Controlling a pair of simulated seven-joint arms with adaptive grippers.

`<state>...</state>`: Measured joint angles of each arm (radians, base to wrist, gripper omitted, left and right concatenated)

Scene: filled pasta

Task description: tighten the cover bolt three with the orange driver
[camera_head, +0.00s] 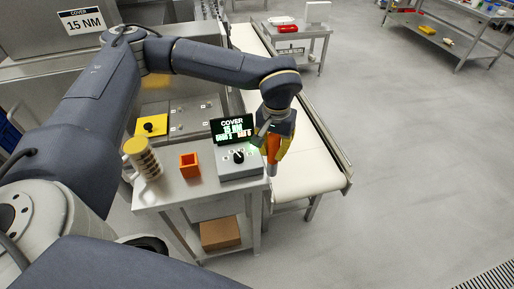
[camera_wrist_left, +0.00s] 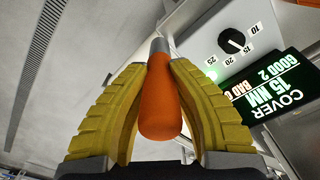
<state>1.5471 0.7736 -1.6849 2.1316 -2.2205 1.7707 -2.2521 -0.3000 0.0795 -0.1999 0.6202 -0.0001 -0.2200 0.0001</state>
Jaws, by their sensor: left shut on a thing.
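My left gripper (camera_head: 274,152) is shut on the orange driver (camera_wrist_left: 158,105). In the left wrist view the driver's orange handle lies between the two yellow fingers, with its grey shaft pointing away. The screen (camera_wrist_left: 277,86) reads COVER, 15 NM and GOOD 2. A grey metal plate (camera_head: 192,113) with small fittings lies behind; I cannot identify bolt three.
A yellow block (camera_head: 152,125) lies behind. A pale conveyor (camera_head: 302,165) runs along the right. My left arm spans above the bench.

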